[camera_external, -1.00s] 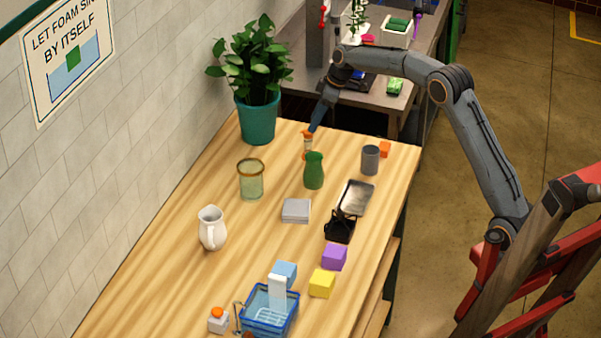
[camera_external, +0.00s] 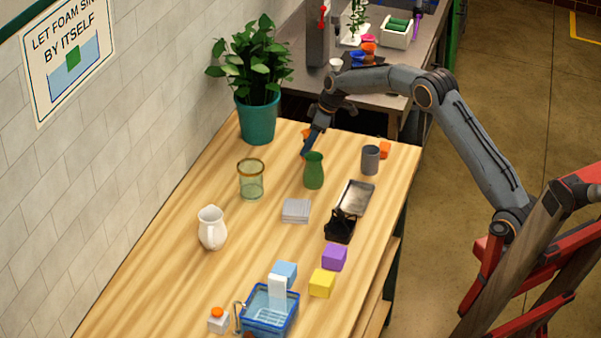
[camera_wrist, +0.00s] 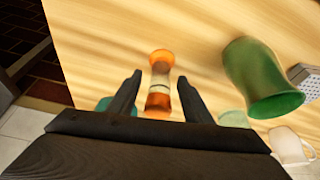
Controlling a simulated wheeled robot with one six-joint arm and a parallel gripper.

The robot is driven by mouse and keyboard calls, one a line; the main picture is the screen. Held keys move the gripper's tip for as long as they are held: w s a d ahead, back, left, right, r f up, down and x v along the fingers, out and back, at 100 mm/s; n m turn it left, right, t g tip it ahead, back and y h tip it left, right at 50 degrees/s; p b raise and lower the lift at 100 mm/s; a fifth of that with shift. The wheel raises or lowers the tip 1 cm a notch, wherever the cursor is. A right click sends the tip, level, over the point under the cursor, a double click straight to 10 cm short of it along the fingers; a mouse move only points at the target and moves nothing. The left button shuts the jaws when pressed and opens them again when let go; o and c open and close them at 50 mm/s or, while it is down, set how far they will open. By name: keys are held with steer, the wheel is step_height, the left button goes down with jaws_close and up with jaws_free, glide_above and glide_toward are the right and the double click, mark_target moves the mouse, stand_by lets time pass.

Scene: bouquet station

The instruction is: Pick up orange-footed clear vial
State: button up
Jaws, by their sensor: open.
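The orange-footed clear vial (camera_wrist: 160,78) stands between the fingertips of my gripper in the wrist view, with orange at both ends and a clear, pale middle. My gripper (camera_wrist: 157,85) is open, with one finger on each side of the vial and a visible gap to each. In the external view my gripper (camera_external: 305,152) is low over the far end of the wooden table and hides most of the vial. A bit of orange (camera_external: 306,133) shows beside it.
A green vase (camera_external: 314,171) stands close by; it also shows right of the vial in the wrist view (camera_wrist: 258,75). A potted plant (camera_external: 257,118), glass jar (camera_external: 251,181), grey cup (camera_external: 370,160) and orange block (camera_external: 384,149) are around. The wooden table (camera_external: 170,290) has free room at left.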

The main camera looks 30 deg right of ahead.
jaws_close()
stand_by(0.3)
